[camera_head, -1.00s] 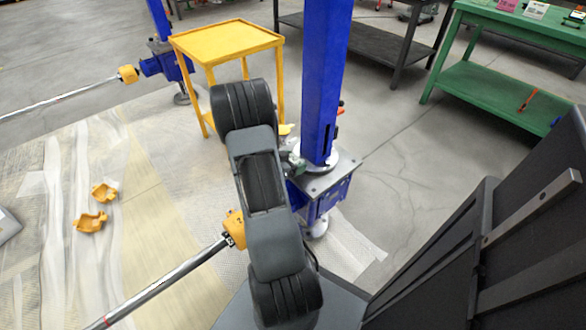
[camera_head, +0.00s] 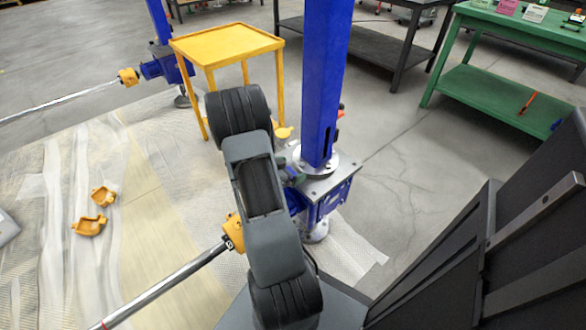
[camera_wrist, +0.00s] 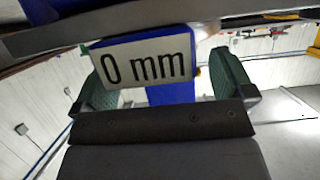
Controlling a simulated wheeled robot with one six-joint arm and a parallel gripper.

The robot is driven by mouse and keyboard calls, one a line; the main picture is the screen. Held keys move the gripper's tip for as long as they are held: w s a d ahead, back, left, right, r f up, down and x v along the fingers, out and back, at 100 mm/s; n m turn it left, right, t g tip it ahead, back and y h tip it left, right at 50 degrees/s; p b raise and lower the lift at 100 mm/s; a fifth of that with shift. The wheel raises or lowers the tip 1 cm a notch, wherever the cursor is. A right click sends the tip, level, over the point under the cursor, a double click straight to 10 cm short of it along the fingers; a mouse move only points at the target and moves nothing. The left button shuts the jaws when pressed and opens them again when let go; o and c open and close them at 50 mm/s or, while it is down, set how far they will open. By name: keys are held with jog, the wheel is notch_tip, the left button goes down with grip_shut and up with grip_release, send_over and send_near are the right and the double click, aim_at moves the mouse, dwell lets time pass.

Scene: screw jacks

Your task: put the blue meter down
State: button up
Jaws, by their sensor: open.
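In the wrist view, a white plate reading "0 mm" (camera_wrist: 143,62) sits between the two green fingers of my gripper (camera_wrist: 166,78). A blue surface (camera_wrist: 172,92) shows beside and below the plate; I take plate and blue part to be the blue meter, but cannot tell where one joins the other. The fingers are open, one on each side; whether either touches it is unclear. In the head view, my gripper (camera_head: 290,166) is mostly hidden behind my arm, close to the blue column of the near screw jack (camera_head: 324,190). The meter cannot be made out there.
A yellow trolley (camera_head: 225,42) stands behind my arm. A second jack (camera_head: 165,66) is at the back left. A rod (camera_head: 165,287) runs from the near jack. Two yellow parts (camera_head: 90,225) lie on the sheeting. A green bench (camera_head: 500,95) is at the right.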

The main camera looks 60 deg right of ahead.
jog(key=p+v, duration=0.3)
jog(key=v, duration=0.7)
jog(key=shift+a, duration=0.25)
jog(key=shift+r, duration=0.15)
